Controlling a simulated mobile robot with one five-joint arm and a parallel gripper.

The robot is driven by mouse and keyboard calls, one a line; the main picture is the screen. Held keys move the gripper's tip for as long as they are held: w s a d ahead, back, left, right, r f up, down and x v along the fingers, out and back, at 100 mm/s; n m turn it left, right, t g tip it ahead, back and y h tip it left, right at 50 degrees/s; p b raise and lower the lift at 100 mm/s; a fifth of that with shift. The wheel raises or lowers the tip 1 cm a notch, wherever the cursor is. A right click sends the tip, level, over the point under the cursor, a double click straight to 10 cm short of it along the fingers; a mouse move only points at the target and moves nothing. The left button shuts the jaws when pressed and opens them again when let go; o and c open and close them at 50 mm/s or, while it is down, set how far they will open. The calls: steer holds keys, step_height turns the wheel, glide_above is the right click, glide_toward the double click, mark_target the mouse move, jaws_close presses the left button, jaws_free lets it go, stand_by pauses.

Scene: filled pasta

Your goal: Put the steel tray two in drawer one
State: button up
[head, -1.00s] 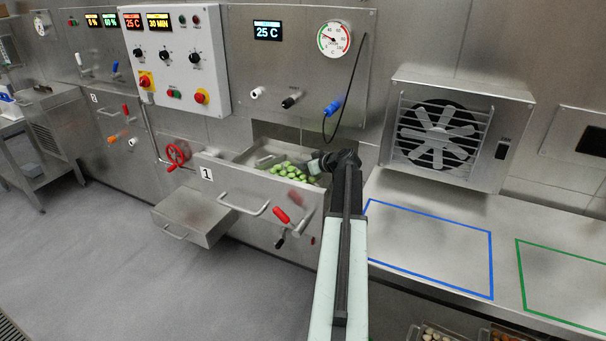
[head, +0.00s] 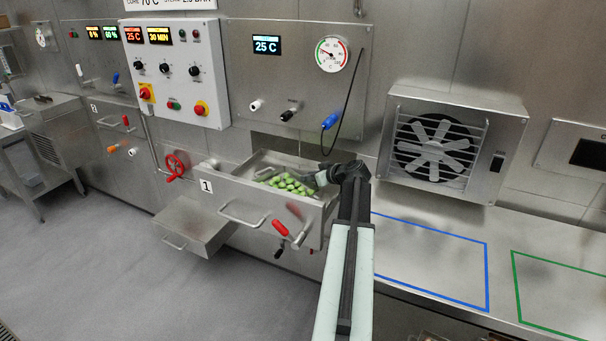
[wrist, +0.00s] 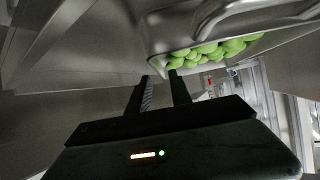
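Drawer one (head: 232,199), marked with a 1, stands open in the steel wall unit. A steel tray (head: 275,160) with green filled pasta (head: 287,184) sits inside it. The tray also shows at the top of the wrist view (wrist: 182,20), with the pasta along its near edge. I cannot read a number on it. My gripper (head: 318,180) is at the right side of the pasta, low in the drawer area. In the wrist view, its two dark fingers (wrist: 161,80) are apart, close to the tray's edge. I see nothing clamped between them, though the fingertips are partly hidden.
A lower steel box with a handle (head: 190,235) juts out below the drawer. A red-handled valve (head: 282,229) is on the drawer front. A counter with blue (head: 488,270) and green (head: 516,285) outlined areas lies clear to the right, below a fan unit (head: 455,145).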

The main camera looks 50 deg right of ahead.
steer(key=p+v, duration=0.2)
steer(key=v, duration=0.4)
steer(key=shift+a+r, duration=0.1)
steer(key=shift+s+r, duration=0.15)
steer(key=shift+s, duration=0.4)
steer(key=shift+w, duration=0.1)
stand_by(0.3)
